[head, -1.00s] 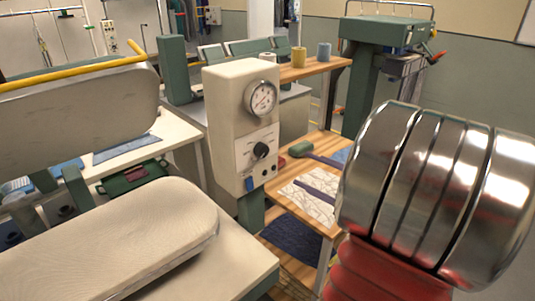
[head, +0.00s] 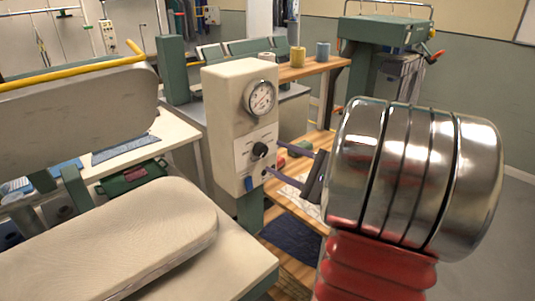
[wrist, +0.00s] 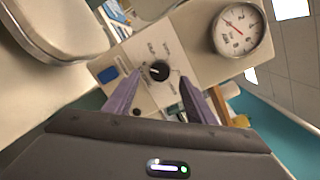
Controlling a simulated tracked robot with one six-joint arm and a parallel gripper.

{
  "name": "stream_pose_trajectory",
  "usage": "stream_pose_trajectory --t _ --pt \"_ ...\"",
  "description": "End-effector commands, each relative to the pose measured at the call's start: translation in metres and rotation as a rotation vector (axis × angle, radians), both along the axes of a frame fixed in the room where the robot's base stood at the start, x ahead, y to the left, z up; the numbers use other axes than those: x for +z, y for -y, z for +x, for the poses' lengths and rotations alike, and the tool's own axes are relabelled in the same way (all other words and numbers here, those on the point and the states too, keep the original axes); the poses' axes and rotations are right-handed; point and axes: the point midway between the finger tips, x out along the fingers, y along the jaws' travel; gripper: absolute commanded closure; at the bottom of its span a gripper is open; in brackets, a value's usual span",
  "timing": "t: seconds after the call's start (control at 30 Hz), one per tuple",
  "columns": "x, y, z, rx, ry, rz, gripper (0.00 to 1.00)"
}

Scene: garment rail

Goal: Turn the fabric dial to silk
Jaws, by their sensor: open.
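The fabric dial (head: 260,150) is a black knob on a pale panel on the front of the cream control box (head: 225,110). In the wrist view the dial (wrist: 160,70) sits ahead of and between my fingertips, with small lettering around it that I cannot read. My gripper (head: 288,159) is open, its two purple fingers reaching left toward the panel. In the wrist view my gripper (wrist: 155,92) has one finger on each side below the dial. I cannot tell whether either fingertip touches the panel.
A round gauge (head: 260,97) sits above the dial, and a blue switch (head: 249,184) below it. The padded pressing board (head: 150,225) lies to the left. A wooden shelf (head: 310,70) with spools stands behind. A wooden table (head: 318,143) is behind my gripper.

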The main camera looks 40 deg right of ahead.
Motion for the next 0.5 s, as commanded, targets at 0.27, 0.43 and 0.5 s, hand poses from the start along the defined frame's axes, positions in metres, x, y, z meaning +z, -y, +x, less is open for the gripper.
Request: stream_pose_trajectory --t 0.27,0.43,0.5 --pt "0.000 -0.005 0.034 0.003 0.001 -0.001 0.50" --pt "0.000 -0.007 0.046 0.001 0.001 0.000 0.50" --pt "0.000 -0.007 0.048 0.001 0.001 0.000 0.50"
